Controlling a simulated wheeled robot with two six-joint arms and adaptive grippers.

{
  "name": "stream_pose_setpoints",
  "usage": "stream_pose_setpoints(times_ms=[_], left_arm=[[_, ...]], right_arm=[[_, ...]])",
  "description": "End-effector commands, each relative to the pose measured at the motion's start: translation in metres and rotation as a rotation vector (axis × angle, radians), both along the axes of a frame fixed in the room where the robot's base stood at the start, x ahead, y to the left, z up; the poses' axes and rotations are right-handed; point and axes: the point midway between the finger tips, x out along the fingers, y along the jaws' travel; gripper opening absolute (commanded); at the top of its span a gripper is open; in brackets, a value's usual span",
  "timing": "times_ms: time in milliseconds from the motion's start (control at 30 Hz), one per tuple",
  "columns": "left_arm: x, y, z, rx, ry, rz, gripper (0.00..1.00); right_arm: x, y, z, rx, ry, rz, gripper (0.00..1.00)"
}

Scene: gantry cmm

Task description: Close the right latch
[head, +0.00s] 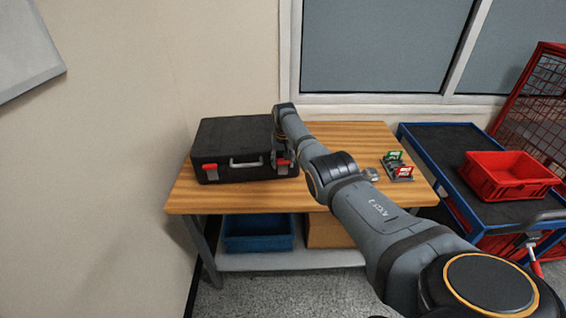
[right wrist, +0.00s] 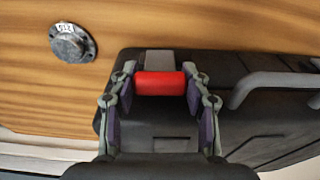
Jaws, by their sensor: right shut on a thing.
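A black case (head: 225,135) stands on the wooden table, with a grey handle (head: 246,163) on its front face. Its left latch (head: 210,168) is red and sits left of the handle. The right latch (head: 284,163) is also red and is partly hidden by my right gripper (head: 281,154). In the right wrist view, my right gripper (right wrist: 160,78) has one finger at each end of the red right latch (right wrist: 160,85) and is shut on it. A grey plate (right wrist: 159,60) shows just behind the latch. My left gripper is out of view.
The wooden table (head: 335,133) has bare room behind and right of my arm. A small round metal part (head: 370,174) and a holder with green and red pieces (head: 397,167) are at its right. A blue cart (head: 440,150) with a red bin (head: 508,175) stands beside it.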

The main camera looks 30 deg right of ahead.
Motion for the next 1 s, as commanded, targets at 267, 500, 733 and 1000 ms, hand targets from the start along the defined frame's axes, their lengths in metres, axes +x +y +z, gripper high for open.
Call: stream_pose_setpoints(times_ms=[267, 500, 733, 1000], left_arm=[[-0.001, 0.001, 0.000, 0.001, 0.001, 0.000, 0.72], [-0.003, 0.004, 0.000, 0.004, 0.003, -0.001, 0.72], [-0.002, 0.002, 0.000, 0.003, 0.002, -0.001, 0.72], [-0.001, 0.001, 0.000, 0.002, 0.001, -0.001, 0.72]], right_arm=[[0.000, 0.000, 0.000, 0.000, -0.001, -0.001, 0.72], [0.000, 0.000, 0.001, 0.000, -0.001, -0.001, 0.72], [-0.002, 0.001, 0.024, -0.001, -0.005, -0.001, 0.72], [-0.012, 0.006, 0.089, -0.001, -0.004, 0.000, 0.72]])
